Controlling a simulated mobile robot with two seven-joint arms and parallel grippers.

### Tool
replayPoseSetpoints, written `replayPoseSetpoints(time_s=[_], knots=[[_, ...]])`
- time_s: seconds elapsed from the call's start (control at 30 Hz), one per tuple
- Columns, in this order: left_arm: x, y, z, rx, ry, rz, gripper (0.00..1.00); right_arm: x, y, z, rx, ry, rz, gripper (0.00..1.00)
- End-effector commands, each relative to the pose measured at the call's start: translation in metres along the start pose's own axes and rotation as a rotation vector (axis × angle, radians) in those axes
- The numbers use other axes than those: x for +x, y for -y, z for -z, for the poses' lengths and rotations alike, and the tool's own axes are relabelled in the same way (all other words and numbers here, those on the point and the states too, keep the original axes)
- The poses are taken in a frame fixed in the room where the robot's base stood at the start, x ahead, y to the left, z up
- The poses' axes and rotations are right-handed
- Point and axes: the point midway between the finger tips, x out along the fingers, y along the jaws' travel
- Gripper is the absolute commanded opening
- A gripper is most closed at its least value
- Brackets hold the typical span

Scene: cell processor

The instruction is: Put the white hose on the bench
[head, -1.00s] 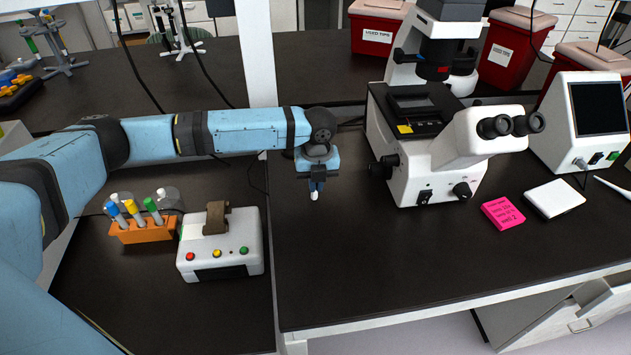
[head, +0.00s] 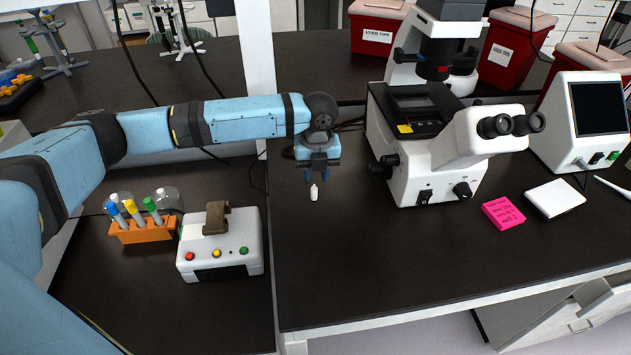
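The white hose (head: 314,193) shows as a short, small white piece over the dark bench (head: 350,260), left of the microscope. My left gripper (head: 318,178) is just above it, pointing down, with its two fingers spread apart. The hose is upright below the fingers and no longer between them. I cannot tell for sure whether its lower end touches the bench top. My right gripper is not in view.
A white microscope (head: 445,150) stands right of the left gripper. A white box with coloured buttons (head: 219,247) and an orange tube rack (head: 143,231) stand to the left. A pink note pad (head: 503,213) lies at right. The bench front is clear.

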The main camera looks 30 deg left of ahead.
Motion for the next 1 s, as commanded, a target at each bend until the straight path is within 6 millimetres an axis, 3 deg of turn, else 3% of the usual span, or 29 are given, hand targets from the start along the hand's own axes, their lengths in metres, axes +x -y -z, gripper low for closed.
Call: replayPoseSetpoints(time_s=[0.2, 0.4, 0.6, 1.0], knots=[[-0.049, 0.001, -0.001, 0.000, 0.003, 0.003, 0.31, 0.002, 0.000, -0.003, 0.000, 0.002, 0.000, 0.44], [-0.079, 0.001, -0.001, 0.000, 0.002, 0.002, 0.31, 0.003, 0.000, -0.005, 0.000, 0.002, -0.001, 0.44], [-0.088, 0.000, 0.000, 0.000, 0.000, 0.000, 0.31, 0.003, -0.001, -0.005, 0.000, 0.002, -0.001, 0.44], [-0.088, 0.000, 0.000, 0.000, 0.000, 0.000, 0.31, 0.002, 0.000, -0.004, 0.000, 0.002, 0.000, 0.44]])
